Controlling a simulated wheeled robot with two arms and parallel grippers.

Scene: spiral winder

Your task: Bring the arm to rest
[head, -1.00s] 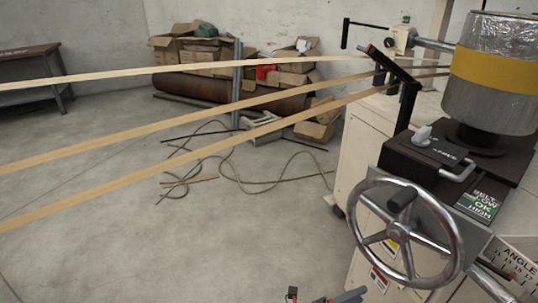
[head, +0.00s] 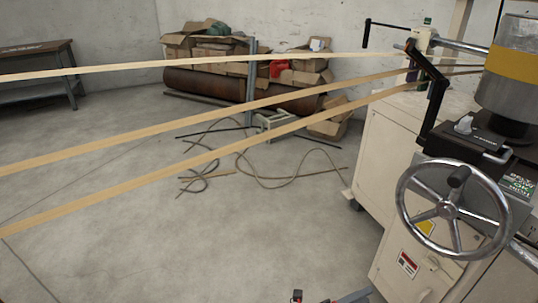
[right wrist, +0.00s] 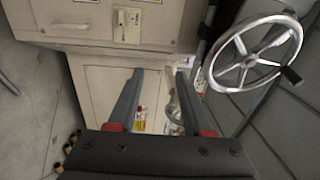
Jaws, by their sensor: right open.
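My right gripper (head: 325,298) shows only in part at the bottom edge of the head view. In the right wrist view its two grey fingers (right wrist: 160,75) are apart with nothing between them. They point at the pale cabinet of the winder (right wrist: 105,85). The steel handwheel (head: 447,209) with its black knob is on the machine's front in the head view. It also shows in the right wrist view (right wrist: 244,60), to the right of the fingers and apart from them. My left gripper is in neither view.
The winder's cream cabinet (head: 385,150) stands at the right. Several pale belts (head: 150,130) stretch across from the left to its black guide arm (head: 432,100). Cardboard boxes (head: 205,50) and a brown roll (head: 200,83) lie at the back. Loose cables (head: 245,170) lie on the open floor.

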